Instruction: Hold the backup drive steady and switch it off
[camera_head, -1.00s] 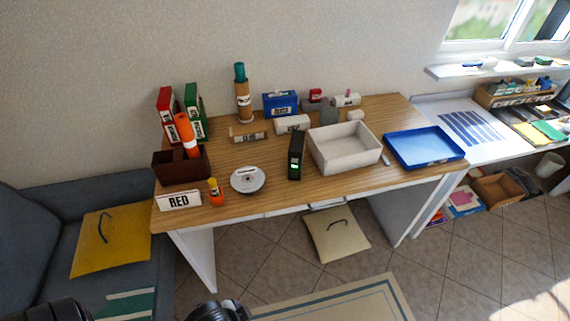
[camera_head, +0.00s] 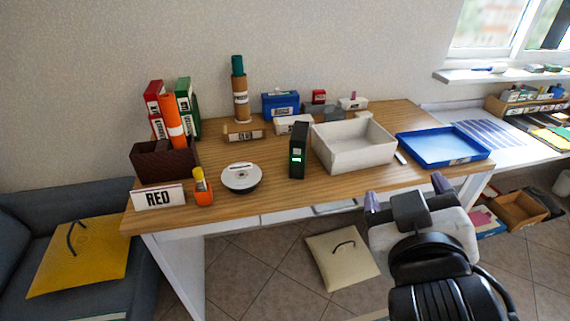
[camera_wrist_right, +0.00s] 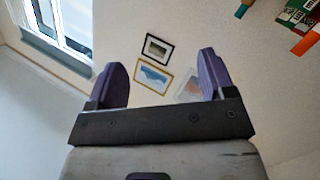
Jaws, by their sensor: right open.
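The backup drive, a black upright box (camera_head: 298,150) with a lit green patch on its front, stands on the wooden desk (camera_head: 330,187) between a white disc-shaped item and a white tray. My right gripper (camera_head: 406,192) is in front of the desk's right part, to the right of the drive and apart from it. Its purple fingers are spread and empty. My left gripper is out of view.
The white disc-shaped item (camera_head: 241,177) is left of the drive, the white tray (camera_head: 353,161) right of it. A blue tray (camera_head: 443,160) lies farther right. An orange-and-yellow bottle (camera_head: 203,187) and a RED sign (camera_head: 159,196) stand at front left. Bare desk lies before the drive.

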